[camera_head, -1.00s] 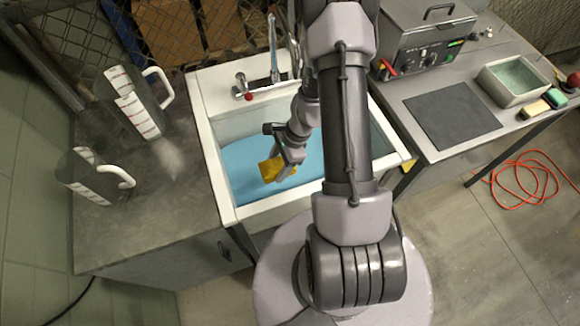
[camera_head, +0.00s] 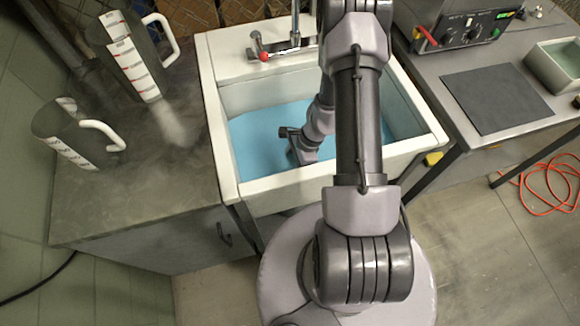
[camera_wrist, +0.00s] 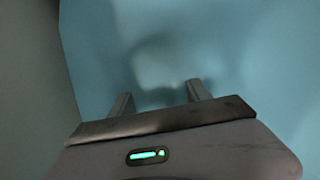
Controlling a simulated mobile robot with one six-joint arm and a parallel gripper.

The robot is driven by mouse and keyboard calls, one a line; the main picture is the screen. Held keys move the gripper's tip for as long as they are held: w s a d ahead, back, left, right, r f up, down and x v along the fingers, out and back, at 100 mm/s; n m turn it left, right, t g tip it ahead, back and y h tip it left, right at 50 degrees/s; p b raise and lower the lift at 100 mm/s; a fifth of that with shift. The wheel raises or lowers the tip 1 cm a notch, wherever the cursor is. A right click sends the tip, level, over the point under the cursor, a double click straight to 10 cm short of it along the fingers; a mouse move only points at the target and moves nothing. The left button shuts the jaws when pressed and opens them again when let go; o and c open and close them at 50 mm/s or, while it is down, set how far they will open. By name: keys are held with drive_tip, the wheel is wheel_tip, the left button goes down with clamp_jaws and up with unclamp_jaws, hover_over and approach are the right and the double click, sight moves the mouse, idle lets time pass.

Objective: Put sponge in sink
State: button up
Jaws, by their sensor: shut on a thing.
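The white sink (camera_head: 214,130) stands between two counters, with blue water (camera_head: 262,145) in its basin. My gripper (camera_head: 304,158) is down inside the basin, low over or in the water; I cannot tell which. The wrist view shows the two fingers of my gripper (camera_wrist: 160,98) held apart, facing blue, with a pale wall at left. A dim, blurred shape lies between and beyond the fingers. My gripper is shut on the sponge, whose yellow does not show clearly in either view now. My arm hides part of the basin.
A faucet with a red knob (camera_head: 264,57) rises at the sink's back edge. Two measuring jugs (camera_head: 128,60) (camera_head: 75,135) stand on the left counter (camera_head: 150,205). The right table holds a dark mat (camera_head: 497,98), a grey machine (camera_head: 462,30) and a bin (camera_head: 556,62).

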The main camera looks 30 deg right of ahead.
drive_tip(key=shift+f, duration=0.15)
drive_tip(key=o, duration=1.3)
drive_tip(key=shift+r, duration=0.45)
drive_tip(key=p+v, duration=0.6)
drive_tip(key=v, duration=0.5)
drive_tip(key=shift+s+d+r, duration=0.1)
drive_tip(key=shift+d+r, duration=0.1)
drive_tip(key=shift+d, duration=0.05)
